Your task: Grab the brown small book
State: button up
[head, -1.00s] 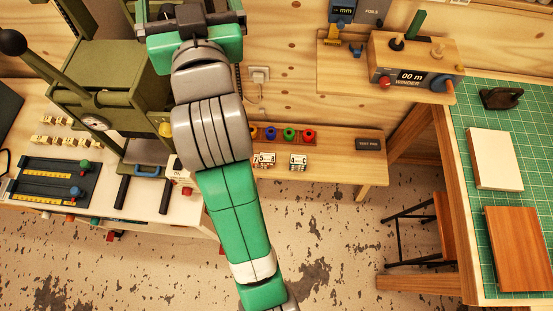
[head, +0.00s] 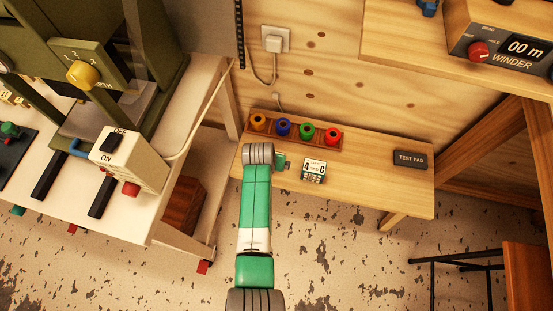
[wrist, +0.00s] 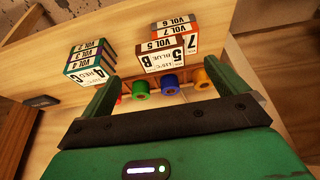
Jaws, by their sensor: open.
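In the wrist view, a stack of small labelled books with brown and orange covers (wrist: 163,58) lies ahead of my gripper (wrist: 165,90), within the span of its open fingers. No book is between the fingertips. A second stack with green covers (wrist: 90,66) lies left of it, and shows in the head view (head: 313,171) right of my arm. In the head view, my gripper (head: 281,161) is mostly hidden behind my wrist, as is the brown stack.
Red, green, blue and yellow rolls (head: 295,131) stand in a wooden rack along the back of the low bench (head: 365,190). A dark test pad (head: 410,160) lies at the right. A white machine table (head: 130,225) stands left, and a winder shelf (head: 400,50) hangs above right.

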jog(key=b+x, duration=0.6)
jog(key=x, duration=0.1)
jog(key=shift+w+f+b, duration=0.2)
jog(key=shift+w+b, duration=0.15)
jog(key=shift+b, duration=0.05)
jog(key=shift+r, duration=0.1)
jog(key=shift+c, duration=0.5)
jog(key=c, duration=1)
